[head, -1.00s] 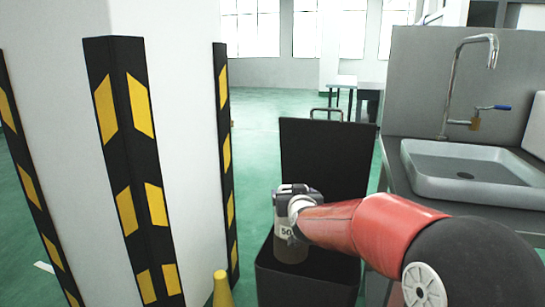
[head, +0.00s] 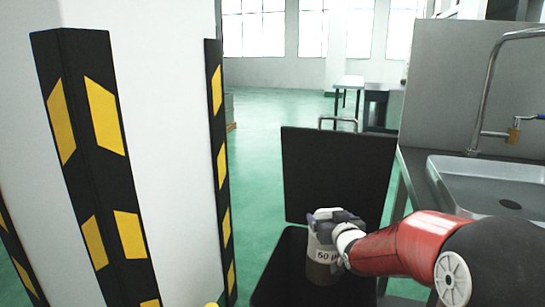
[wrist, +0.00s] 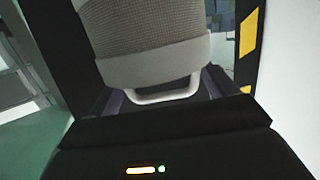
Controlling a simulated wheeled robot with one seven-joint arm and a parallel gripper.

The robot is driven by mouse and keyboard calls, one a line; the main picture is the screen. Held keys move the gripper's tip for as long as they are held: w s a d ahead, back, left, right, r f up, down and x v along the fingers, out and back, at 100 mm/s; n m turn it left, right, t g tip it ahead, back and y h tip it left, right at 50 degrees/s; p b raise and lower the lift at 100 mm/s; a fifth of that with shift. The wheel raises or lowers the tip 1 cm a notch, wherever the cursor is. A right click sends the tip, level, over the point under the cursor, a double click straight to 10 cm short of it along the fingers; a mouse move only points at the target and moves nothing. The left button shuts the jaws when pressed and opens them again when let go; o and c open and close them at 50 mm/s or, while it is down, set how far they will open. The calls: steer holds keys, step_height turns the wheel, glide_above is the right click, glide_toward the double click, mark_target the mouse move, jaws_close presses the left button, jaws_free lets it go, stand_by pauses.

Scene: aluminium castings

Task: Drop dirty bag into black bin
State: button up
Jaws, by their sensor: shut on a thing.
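My gripper (head: 336,216) is shut on the dirty bag (head: 321,262), a brownish filter bag with a pale band marked "50 µ". The bag hangs down from the jaws. In the wrist view the bag (wrist: 150,35) shows as grey-brown mesh with a pale rim and a white handle loop between the fingers. The black bin (head: 283,262) stands below with its lid (head: 335,170) raised upright at the back. The bag hangs over the bin's opening, in front of the lid. Whether its lower end is below the rim I cannot tell.
A white pillar (head: 160,120) with black-and-yellow guards (head: 100,150) stands on the left. A steel sink (head: 490,185) with a tap is on the right. Green floor (head: 255,160) lies open behind.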

steer(key=shift+f, duration=0.85)
